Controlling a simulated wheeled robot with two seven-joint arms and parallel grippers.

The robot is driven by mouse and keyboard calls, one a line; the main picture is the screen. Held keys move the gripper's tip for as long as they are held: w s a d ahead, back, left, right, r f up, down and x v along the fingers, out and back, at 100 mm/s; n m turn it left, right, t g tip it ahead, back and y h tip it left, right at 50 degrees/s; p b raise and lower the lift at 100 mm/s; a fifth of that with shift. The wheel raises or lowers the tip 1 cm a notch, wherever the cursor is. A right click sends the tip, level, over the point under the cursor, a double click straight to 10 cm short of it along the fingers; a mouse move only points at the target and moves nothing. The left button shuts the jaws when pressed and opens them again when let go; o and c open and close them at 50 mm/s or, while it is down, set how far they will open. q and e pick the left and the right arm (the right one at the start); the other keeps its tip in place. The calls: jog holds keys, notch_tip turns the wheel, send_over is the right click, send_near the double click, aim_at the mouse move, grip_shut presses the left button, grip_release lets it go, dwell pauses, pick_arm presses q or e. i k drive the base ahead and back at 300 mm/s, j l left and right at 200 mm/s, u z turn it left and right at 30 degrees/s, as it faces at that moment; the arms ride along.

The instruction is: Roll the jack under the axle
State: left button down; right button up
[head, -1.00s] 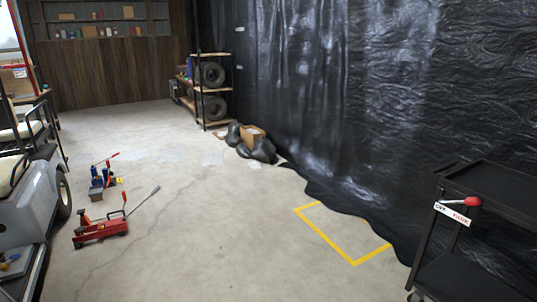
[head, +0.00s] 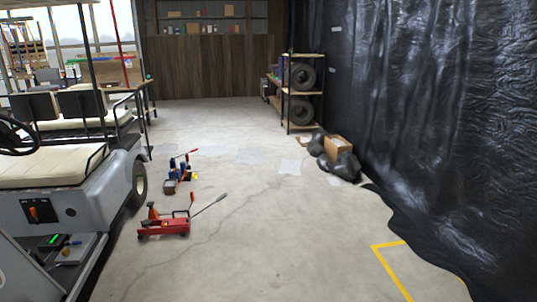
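A red floor jack (head: 165,229) with a long grey handle sits on the concrete floor, left of the picture's middle. Its handle slants up to the right. The grey cart (head: 70,200) with cream seats stands at the left, and its rear wheel (head: 139,184) is close to the jack, with floor between them. The axle itself is hidden behind the cart's body and wheel. Neither of my grippers shows in the head view.
Behind the red jack are blue stands with a red handle (head: 182,171). A tyre rack (head: 302,92), black bags (head: 341,164) and a cardboard box (head: 337,145) stand along the black plastic curtain (head: 430,120). Yellow tape (head: 391,270) marks the floor at lower right. The middle floor is clear.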

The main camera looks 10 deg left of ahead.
aim_at(176, 225)
jog(key=i+j+u, duration=0.2)
jog(key=i+u, duration=0.2)
jog(key=i, duration=0.3)
jog(key=i+u, duration=0.35)
jog(key=i, duration=0.3)
jog(key=i+l+u, duration=0.25)
jog(key=i+u, duration=0.15)
jog(key=i, duration=0.3)
